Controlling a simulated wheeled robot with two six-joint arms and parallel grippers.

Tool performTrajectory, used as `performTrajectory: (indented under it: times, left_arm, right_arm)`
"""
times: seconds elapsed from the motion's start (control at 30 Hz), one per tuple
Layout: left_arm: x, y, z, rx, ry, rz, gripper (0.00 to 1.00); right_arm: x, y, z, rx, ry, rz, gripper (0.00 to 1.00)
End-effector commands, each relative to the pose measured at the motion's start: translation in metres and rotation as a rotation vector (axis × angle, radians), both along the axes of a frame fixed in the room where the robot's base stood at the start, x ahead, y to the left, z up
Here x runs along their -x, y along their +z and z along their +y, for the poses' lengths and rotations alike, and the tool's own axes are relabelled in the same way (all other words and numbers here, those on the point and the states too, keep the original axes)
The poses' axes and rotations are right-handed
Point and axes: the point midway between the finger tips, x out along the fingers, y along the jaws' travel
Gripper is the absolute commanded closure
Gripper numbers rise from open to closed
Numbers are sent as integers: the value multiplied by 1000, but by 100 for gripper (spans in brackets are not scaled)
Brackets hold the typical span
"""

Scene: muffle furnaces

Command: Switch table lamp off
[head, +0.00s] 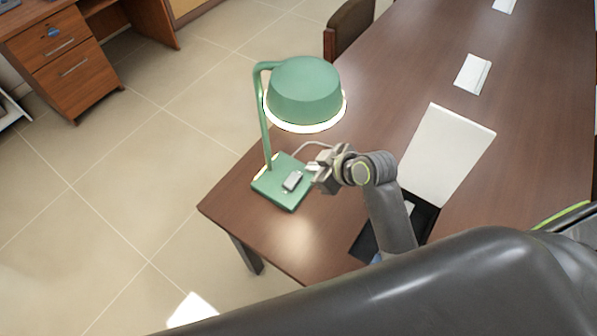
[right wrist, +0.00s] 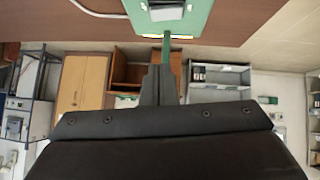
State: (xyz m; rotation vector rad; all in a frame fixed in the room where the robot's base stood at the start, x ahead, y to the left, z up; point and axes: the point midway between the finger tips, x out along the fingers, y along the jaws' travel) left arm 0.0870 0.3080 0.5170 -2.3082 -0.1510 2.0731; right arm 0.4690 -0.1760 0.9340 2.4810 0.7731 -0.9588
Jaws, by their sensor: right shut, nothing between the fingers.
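A green table lamp (head: 305,90) stands at the near left corner of the brown table. A bright ring glows under its shade, and a light patch lies on the table, so it is lit. Its square base (head: 277,197) carries a grey-white switch (head: 292,181). My right gripper (head: 315,178) is shut and empty, just right of the switch by the base's edge; I cannot tell whether it touches. In the right wrist view the gripper fingers (right wrist: 158,85) are together, with the green base (right wrist: 200,22) and the switch (right wrist: 166,10) at the top. My left gripper is not in view.
A white cable runs from the lamp base. White papers (head: 472,74) lie farther along the table (head: 390,75). A chair (head: 350,28) stands at its far left edge. Floor is clear at left.

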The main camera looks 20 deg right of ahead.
Motion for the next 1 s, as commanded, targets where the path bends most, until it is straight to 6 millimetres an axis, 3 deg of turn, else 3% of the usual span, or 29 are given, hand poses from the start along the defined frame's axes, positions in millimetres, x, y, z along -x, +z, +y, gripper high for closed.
performTrajectory:
  times: [0.13, 0.53, 0.8, 1.0]
  left_arm:
    - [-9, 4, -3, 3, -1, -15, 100]
    - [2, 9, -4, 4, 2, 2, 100]
    - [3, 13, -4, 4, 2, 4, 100]
    - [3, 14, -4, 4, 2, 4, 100]
  right_arm:
    - [-14, -15, 9, -3, 1, 3, 100]
    - [-50, -55, 30, -1, 1, 1, 100]
    - [-52, -86, 26, 1, 0, 2, 100]
    - [-53, -95, 25, 0, 1, 1, 100]
